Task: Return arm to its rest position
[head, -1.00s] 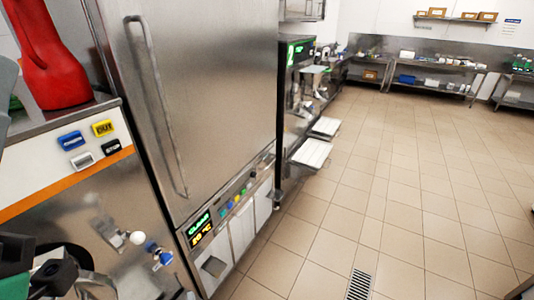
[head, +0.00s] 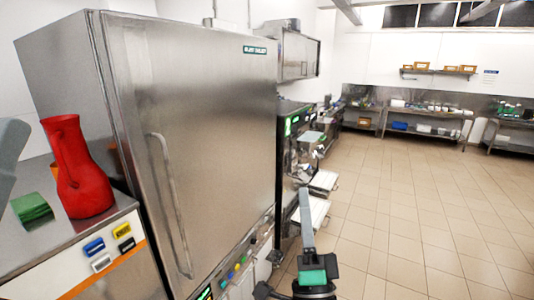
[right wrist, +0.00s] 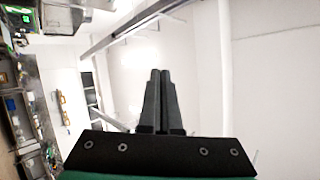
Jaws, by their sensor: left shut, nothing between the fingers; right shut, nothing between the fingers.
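My right gripper (head: 306,195) rises into the bottom middle of the head view, in front of the row of machines. Its dark fingers point up above a black plate and a green band. In the right wrist view its two fingers (right wrist: 160,75) are pressed together with nothing between them. A grey part of my left arm (head: 10,155) shows at the left edge of the head view. My left gripper itself is not visible there.
A tall steel cabinet (head: 205,130) with a vertical handle fills the left centre. A red jug (head: 82,175) and a green block (head: 32,209) sit on the machine with coloured buttons at left. Open tiled floor (head: 420,220) lies at right. Steel tables (head: 425,125) stand far back.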

